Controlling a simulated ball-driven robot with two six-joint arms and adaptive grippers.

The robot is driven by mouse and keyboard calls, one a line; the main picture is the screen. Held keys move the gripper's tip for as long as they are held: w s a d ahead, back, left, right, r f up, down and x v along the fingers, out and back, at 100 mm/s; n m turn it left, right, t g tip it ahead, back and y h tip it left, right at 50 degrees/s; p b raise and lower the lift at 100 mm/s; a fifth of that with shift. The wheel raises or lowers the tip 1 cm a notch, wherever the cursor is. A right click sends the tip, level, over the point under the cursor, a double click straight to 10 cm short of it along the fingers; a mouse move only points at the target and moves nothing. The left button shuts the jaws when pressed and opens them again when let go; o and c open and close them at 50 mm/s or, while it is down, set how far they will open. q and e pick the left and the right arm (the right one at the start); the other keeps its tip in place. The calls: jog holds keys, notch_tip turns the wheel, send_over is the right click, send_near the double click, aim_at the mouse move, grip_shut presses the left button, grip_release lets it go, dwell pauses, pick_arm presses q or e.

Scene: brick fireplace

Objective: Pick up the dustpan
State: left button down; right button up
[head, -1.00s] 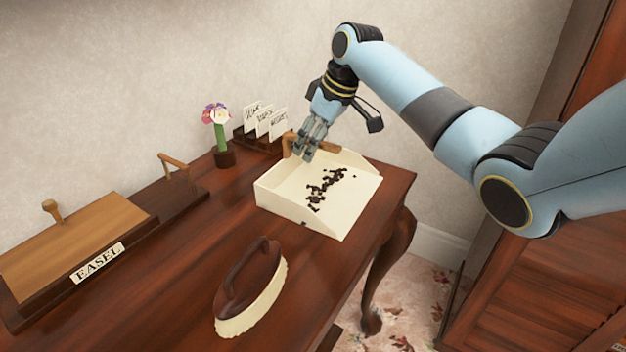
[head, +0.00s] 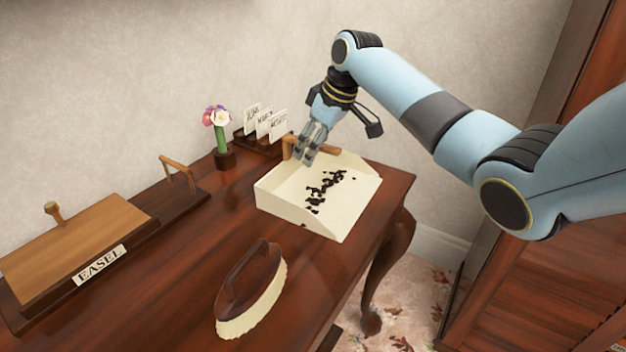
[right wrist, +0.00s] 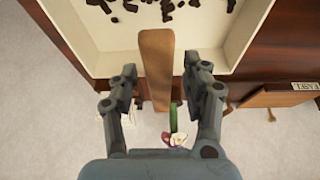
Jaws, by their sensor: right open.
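The cream dustpan (head: 277,197) sits on the wooden table with dark crumbs (head: 328,187) in it. Its brown wooden handle (head: 326,149) is at the back, by the wall side. My right gripper (head: 307,157) is over the handle, pointing down. In the right wrist view the handle (right wrist: 156,70) lies between the two open fingers of the gripper (right wrist: 156,82), with a gap on each side. The dustpan (right wrist: 85,45) fills the top of that view. My left gripper is not in view.
A brush (head: 252,290) lies near the table's front. A flower in a small pot (head: 224,159) and a card holder (head: 262,134) stand close behind the dustpan. An easel box (head: 75,255) is at the left. The table's right edge is close to the dustpan.

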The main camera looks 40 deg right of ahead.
grip_shut()
dwell(0.8)
